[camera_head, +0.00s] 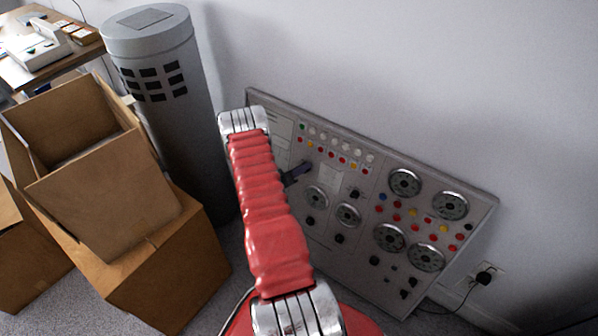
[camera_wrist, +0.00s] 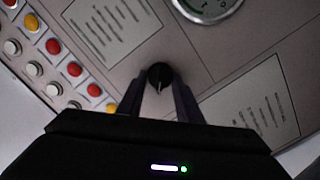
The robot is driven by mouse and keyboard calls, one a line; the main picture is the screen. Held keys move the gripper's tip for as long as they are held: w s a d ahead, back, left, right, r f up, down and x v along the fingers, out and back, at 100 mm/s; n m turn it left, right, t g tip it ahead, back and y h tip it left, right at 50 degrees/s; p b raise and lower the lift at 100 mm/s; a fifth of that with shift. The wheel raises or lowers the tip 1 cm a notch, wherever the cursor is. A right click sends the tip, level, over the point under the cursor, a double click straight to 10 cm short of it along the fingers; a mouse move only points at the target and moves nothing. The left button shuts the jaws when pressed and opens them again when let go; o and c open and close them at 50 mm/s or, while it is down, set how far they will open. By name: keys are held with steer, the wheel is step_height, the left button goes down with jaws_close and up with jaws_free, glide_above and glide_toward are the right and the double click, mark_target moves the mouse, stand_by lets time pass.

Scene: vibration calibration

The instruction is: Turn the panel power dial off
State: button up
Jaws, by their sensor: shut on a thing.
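The control panel (camera_head: 322,240) is a grey board leaning against the wall, covered with dials, lamps and knobs. In the wrist view a small black dial (camera_wrist: 159,74) with a pale pointer line sits on the panel face (camera_wrist: 222,62) between two printed labels. My gripper (camera_wrist: 165,80) has its two dark fingers on either side of this dial, shut on it. In the head view my gripper (camera_head: 300,171) reaches the upper left part of the panel. The dial itself is hidden there behind the gripper.
A grey cylinder (camera_head: 150,60) and open cardboard boxes (camera_head: 110,200) stand left of the panel. Rows of coloured lamps (camera_wrist: 53,46) lie left of the dial. A round gauge (camera_wrist: 208,8) is above it. A plug (camera_head: 484,277) sits in the wall socket at right.

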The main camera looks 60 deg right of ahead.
steer(key=shift+w+a+f, duration=0.1)
steer(key=shift+w, duration=0.1)
steer(key=o, duration=1)
steer(key=shift+s, duration=0.1)
steer(key=v, duration=1.3)
steer(key=shift+a, duration=0.4)
